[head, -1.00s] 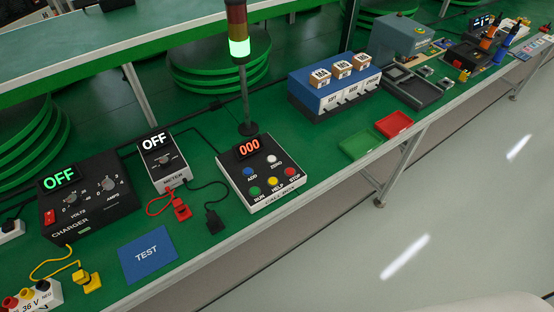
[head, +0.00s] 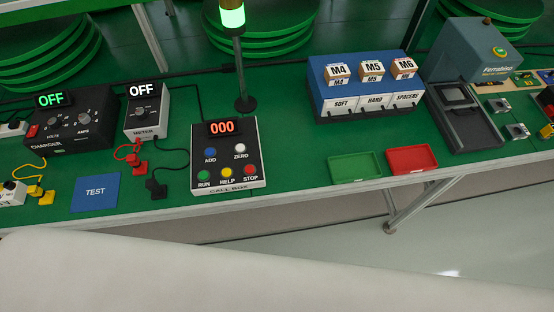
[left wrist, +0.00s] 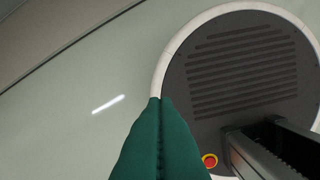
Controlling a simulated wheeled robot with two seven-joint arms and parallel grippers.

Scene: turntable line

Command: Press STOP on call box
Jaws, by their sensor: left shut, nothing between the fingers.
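The call box (head: 225,155) stands on the green bench in the head view, with a display reading 000. Its red STOP button (head: 250,169) is at the lower right of its face. Beside it are the yellow HELP button (head: 227,173) and green RUN button (head: 204,174); blue ADD (head: 210,153) and white ZERO (head: 240,148) are above. My left gripper (left wrist: 160,100) shows in the left wrist view, its green fingers shut and empty over the floor and my base, away from the box. My right gripper is not in view.
A lamp post (head: 241,75) with a lit green segment rises behind the box. The meter (head: 147,112) and blue TEST mat (head: 95,192) are to the left. Green (head: 355,166) and red (head: 412,159) trays lie to the right. A pale surface fills the head view's foreground.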

